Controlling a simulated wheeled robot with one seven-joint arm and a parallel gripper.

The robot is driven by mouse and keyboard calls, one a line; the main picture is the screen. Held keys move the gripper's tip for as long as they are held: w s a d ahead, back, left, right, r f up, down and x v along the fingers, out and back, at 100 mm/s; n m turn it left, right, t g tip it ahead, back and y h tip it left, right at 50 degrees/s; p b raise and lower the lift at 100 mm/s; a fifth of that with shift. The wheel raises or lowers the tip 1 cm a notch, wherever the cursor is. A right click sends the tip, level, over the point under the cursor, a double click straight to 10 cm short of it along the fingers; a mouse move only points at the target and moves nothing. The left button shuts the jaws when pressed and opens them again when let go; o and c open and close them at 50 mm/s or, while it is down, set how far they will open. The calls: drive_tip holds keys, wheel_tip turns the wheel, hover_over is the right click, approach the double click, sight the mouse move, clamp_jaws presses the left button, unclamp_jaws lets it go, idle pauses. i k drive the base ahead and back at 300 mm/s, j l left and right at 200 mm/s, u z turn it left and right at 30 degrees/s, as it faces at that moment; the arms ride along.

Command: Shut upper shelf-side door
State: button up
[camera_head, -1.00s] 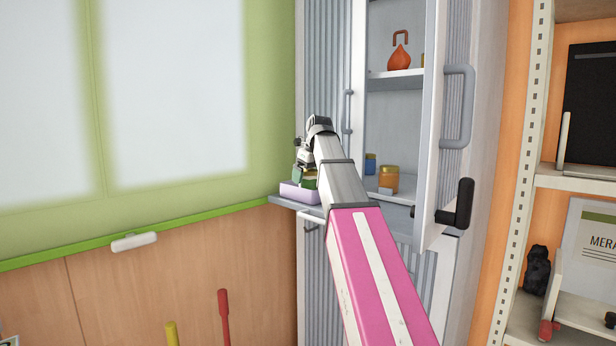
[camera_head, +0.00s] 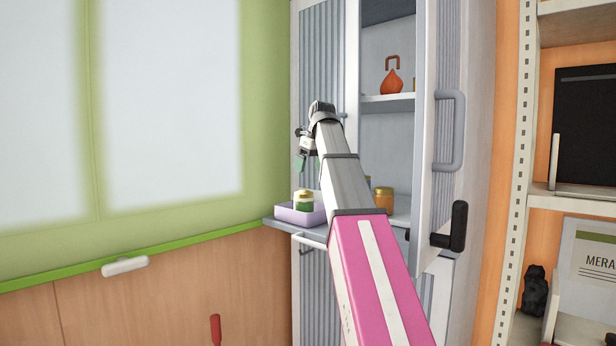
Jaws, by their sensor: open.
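The upper shelf-side door (camera_head: 449,150) of the grey cabinet stands open, swung out toward me on the right. It has a grey bar handle (camera_head: 456,130) and a black lever (camera_head: 457,227) low on its face. The cabinet's upper right compartment shows through the opening. My gripper (camera_head: 305,163) is open and empty, left of the opening, in front of the closed left door (camera_head: 322,60). It is above a lilac tray (camera_head: 290,215) holding a jar with a green band (camera_head: 304,201), and is apart from the open door. My arm hides part of the compartment's lower area.
An orange-red padlock-shaped item (camera_head: 391,82) stands on the inner shelf (camera_head: 388,102). A yellow-lidded jar (camera_head: 383,198) stands lower inside. The tray sits on a grey ledge (camera_head: 285,226). An open shelving rack (camera_head: 515,170) stands close at right.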

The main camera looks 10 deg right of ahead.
sight(440, 103)
drive_tip(key=k+j, duration=0.15)
drive_tip(key=k, duration=0.35)
drive_tip(key=k+j, duration=0.1)
drive_tip(key=k, duration=0.4)
